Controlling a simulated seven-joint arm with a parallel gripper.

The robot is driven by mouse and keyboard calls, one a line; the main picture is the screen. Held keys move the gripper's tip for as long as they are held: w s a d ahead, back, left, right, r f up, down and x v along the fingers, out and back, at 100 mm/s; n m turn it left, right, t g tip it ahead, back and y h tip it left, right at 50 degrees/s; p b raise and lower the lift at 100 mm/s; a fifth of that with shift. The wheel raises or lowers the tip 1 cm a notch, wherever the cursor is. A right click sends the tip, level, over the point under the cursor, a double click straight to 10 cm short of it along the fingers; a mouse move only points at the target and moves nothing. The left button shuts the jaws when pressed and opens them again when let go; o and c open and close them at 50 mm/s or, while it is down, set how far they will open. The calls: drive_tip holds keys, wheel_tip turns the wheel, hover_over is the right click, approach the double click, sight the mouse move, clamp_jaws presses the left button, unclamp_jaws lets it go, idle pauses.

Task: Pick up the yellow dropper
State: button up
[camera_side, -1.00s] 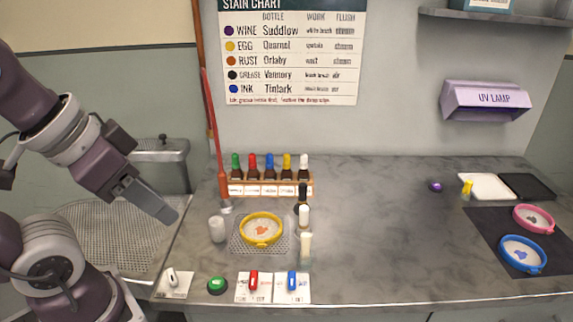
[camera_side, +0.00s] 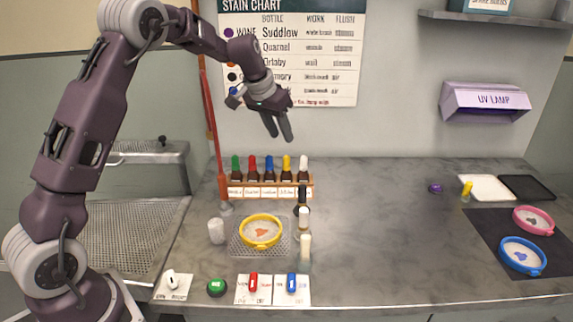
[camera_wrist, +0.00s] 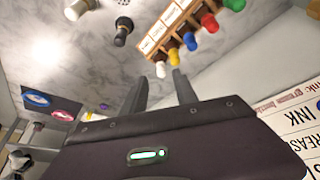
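The yellow dropper (camera_side: 287,163) is the yellow-capped brown bottle in a wooden rack (camera_side: 262,192) in the side view, between the blue and white caps. In the wrist view its yellow cap (camera_wrist: 173,57) shows just beyond one fingertip, with its bottle mostly hidden. My gripper (camera_side: 281,138) hangs in the air above the rack's right end, fingers pointing down. Its two fingers (camera_wrist: 160,80) are apart in the wrist view, with nothing seen between them.
Green, red, blue and white droppers share the rack. A yellow hoop (camera_side: 261,243) on a mesh, a glass jar (camera_side: 216,231) and brushes stand in front. A small yellow object (camera_side: 467,188) lies far right. The middle-right counter is clear.

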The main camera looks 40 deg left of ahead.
hover_over(286, 157)
drive_tip(key=s, duration=0.2)
wheel_tip(286, 157, down, 6)
drive_tip(key=x, duration=0.7)
drive_tip(key=shift+s+a+f, duration=0.1)
drive_tip(key=shift+s, duration=0.05)
clamp_jaws()
